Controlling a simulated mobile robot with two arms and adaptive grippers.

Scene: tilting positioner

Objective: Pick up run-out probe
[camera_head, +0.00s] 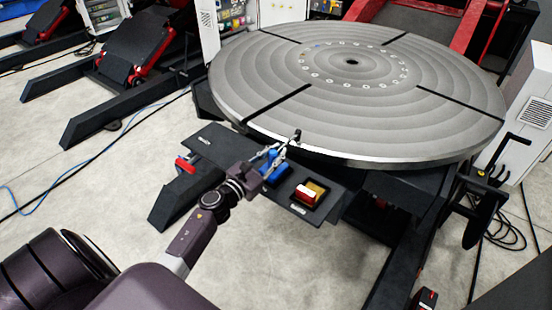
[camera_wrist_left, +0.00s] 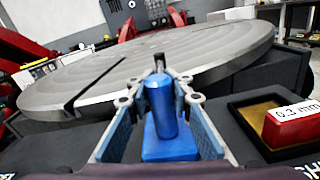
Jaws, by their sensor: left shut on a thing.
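The run-out probe (camera_wrist_left: 161,105) shows in the left wrist view as a blue cylinder with a dark tip. A blue block (camera_wrist_left: 170,148) lies just below it; I cannot tell whether the two touch. My left gripper (camera_wrist_left: 160,88) is shut on the probe, with a finger on each side. In the head view the left gripper (camera_head: 276,156) is over the dark shelf (camera_head: 215,143), close to the turntable's front rim. There the blue block (camera_head: 274,176) shows beside the gripper, and the fingers partly hide the probe. My right gripper is not in view.
The large round grey turntable (camera_head: 350,95) rises just behind the gripper. A dark tray (camera_head: 300,208) holding a red block (camera_head: 307,193) marked 0.3 mm sits right of the blue block. A red-handled item (camera_head: 185,164) is at the shelf's left end.

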